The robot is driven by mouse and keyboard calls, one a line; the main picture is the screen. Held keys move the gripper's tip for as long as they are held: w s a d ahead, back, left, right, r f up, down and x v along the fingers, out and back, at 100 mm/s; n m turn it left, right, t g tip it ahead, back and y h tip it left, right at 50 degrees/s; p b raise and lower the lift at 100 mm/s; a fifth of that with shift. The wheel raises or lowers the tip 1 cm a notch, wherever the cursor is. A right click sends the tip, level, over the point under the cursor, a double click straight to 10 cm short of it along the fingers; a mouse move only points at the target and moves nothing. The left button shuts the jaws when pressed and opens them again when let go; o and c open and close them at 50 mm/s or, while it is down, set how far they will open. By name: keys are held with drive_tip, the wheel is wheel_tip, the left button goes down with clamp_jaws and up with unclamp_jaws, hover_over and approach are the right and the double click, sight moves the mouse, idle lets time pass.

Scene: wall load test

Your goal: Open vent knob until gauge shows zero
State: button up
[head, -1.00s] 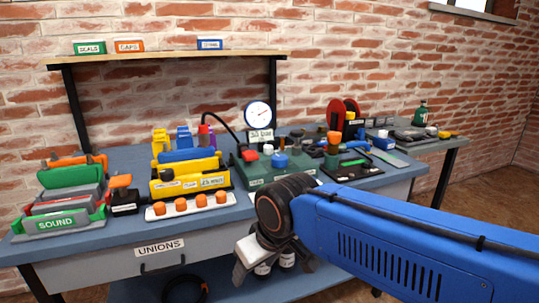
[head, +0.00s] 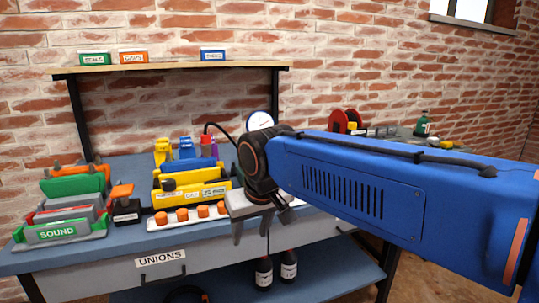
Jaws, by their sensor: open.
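The round white gauge (head: 259,121) with a dark blue rim stands at the back of the bench. Its lower part is behind my arm, and I cannot read its needle clearly. The vent knob is not visible; my arm covers the area below the gauge where the green test unit stood. My gripper (head: 252,236) points down in front of the bench's front edge, its two dark fingers apart and nothing between them. It is left of and below the gauge, apart from it.
Dark bottles (head: 264,272) stand on the lower shelf. A wooden shelf (head: 170,66) runs above.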

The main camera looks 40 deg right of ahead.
drive_tip(key=w+d+r+m+g+h, duration=0.25)
drive_tip(key=w+d+r+m, duration=0.75)
drive_tip(key=w+d+r, duration=1.2)
drive_tip(key=shift+h, duration=0.35)
drive_tip(key=x, duration=0.5)
drive_tip(key=w+a+x, duration=0.1)
drive_tip(key=x, duration=1.1)
drive_tip(key=shift+w+a+f, duration=0.2)
drive_tip(key=c, duration=1.1)
drive_tip(key=shift+o, duration=0.2)
